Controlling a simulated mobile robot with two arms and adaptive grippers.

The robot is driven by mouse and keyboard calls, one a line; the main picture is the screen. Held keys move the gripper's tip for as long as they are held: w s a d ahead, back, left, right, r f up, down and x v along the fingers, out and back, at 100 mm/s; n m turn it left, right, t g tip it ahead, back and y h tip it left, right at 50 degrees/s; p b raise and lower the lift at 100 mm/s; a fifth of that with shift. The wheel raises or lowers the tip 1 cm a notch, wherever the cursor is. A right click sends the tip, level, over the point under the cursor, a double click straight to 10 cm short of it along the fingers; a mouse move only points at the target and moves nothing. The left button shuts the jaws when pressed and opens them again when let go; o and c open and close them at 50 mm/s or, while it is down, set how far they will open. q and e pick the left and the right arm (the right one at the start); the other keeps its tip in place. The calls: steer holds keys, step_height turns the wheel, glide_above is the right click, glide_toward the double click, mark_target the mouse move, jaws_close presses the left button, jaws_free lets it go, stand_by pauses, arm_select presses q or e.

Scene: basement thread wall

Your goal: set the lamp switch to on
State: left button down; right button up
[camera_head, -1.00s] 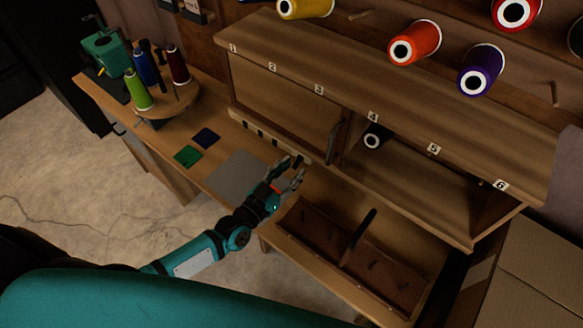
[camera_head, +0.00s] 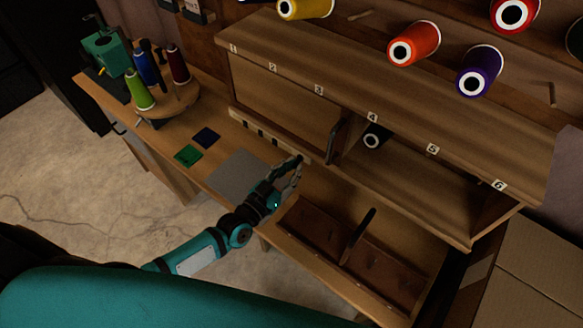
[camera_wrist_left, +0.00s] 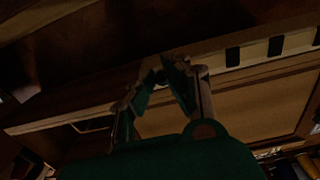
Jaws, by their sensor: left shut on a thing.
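My left gripper (camera_head: 296,163) is at the right end of the pale strip under the cabinet's front edge. Its fingers are closed on a small dark piece there, which I take to be the lamp switch; the fingers mostly hide it, so its setting cannot be read. In the left wrist view the two fingertips (camera_wrist_left: 166,72) come together at the strip's end, in dim light. My right gripper is not in view.
Below is an open tray (camera_head: 345,250) with an upright dark divider. Thread cones (camera_head: 138,92) stand at the left; a grey mat (camera_head: 236,172) lies on the bench.

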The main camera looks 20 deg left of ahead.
mark_target(297, 161)
arm_select(q)
step_height(297, 161, up, 2)
steer(key=g+p, duration=0.1)
steer(key=p, duration=0.2)
steer(key=g+p, duration=0.1)
steer(key=p, duration=0.3)
steer(key=g+y+p, duration=0.1)
steer(key=p, duration=0.3)
steer(key=shift+s+r+g, duration=0.1)
steer(key=shift+r+g, duration=0.15)
steer(key=shift+g, duration=0.15)
steer(key=shift+g+y, duration=0.3)
steer(key=shift+g, duration=0.6)
steer(key=g, duration=0.1)
steer(key=g+y, duration=0.1)
steer(key=r+g, duration=0.1)
steer(key=shift+w, duration=0.25)
steer(key=shift+g+y, duration=0.3)
steer(key=shift+r, duration=0.1)
steer(key=c, duration=1.4)
jaws_free()
